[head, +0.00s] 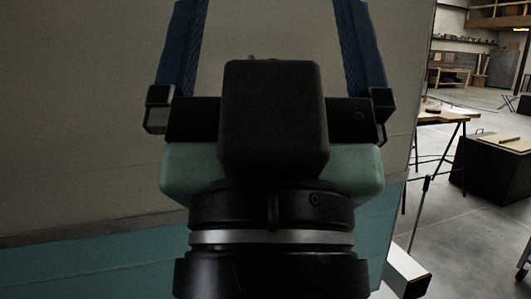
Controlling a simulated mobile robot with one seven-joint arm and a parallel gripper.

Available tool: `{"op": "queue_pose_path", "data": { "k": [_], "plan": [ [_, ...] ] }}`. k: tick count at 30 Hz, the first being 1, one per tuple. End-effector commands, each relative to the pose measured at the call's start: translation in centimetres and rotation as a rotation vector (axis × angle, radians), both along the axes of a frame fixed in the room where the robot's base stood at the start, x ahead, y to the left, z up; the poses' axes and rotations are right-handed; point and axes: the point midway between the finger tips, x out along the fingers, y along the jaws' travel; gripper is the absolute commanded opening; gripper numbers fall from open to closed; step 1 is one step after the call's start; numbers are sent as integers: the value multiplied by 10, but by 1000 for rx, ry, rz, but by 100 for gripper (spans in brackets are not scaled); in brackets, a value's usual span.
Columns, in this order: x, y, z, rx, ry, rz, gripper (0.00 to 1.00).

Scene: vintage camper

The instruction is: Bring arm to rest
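Between the fingers I see only the beige wall behind, so the gripper looks open and empty. A dark block on the gripper's body hides part of the gap's lower end.
A large panel, beige above (90,120) and teal below (80,265), stands behind my gripper; its distance is unclear. To the right is an open grey floor (455,240) with a wooden-topped table (440,117) and a dark box (495,170). Shelves stand farther back.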

Motion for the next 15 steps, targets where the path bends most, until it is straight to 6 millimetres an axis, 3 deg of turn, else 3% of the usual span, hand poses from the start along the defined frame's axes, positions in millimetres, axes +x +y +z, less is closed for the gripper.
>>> {"op": "queue_pose_path", "data": {
  "k": [1,8,15],
  "plan": [
    [3,2,25,-2,6,4,100],
    [3,3,83,-3,6,7,100],
    [4,3,158,-4,7,9,100]
  ]
}}
